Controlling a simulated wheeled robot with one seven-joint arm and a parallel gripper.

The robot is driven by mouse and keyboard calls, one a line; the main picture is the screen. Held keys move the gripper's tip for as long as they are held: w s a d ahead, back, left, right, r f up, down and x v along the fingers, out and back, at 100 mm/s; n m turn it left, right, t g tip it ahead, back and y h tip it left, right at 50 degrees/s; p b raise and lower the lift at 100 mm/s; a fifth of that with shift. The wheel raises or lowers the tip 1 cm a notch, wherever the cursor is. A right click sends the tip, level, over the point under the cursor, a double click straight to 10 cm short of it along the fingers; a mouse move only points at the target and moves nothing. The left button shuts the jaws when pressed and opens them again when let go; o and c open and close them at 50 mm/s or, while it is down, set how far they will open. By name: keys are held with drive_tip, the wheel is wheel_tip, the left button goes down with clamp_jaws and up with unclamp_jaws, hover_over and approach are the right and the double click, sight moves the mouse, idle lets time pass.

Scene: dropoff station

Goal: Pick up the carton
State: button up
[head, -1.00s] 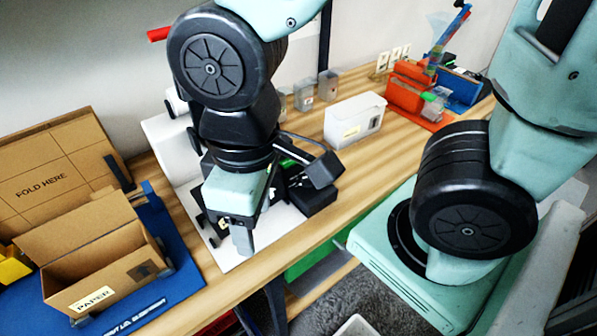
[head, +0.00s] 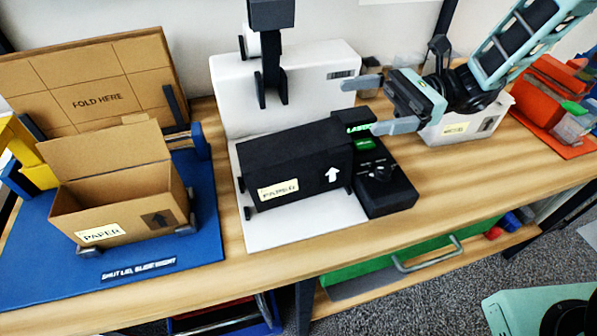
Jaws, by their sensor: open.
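An open brown carton (head: 135,205) labelled PAPER stands on the blue base (head: 205,245) at the left, its lid flap raised. A dark closed box (head: 295,170), also with a PAPER label and a white up arrow, sits on a white stand (head: 300,228) in the middle. The pictures do not settle which of the two is the task's carton. My gripper (head: 357,106) is open and empty, its two fingers pointing left. In the picture it is above and right of the dark box, apart from it, and far right of the brown carton.
A black unit (head: 385,185) with a knob and green lettering adjoins the dark box. A black arm-like fixture (head: 270,80) hangs above the stand. A white bin (head: 455,125) and an orange holder (head: 550,90) stand at right. The front right of the wooden table (head: 450,200) is clear.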

approach(325, 138)
drive_tip(key=shift+s+a+f, duration=0.1)
drive_tip(key=shift+a+f, duration=0.05)
drive_tip(key=shift+a, duration=0.45)
drive_tip(key=shift+s+a+f, duration=0.1)
drive_tip(key=shift+a, duration=0.5)
drive_tip(key=shift+f+p+x, duration=0.15)
drive_tip(key=shift+p+x, duration=0.35)
drive_tip(key=shift+x, duration=1.4)
drive_tip(key=shift+f+p+x, duration=0.15)
drive_tip(key=shift+p+x, duration=0.3)
drive_tip(key=shift+x, duration=1.45)
drive_tip(key=c, duration=1.4)
drive_tip(key=shift+c, duration=0.2)
drive_tip(key=shift+r, duration=0.15)
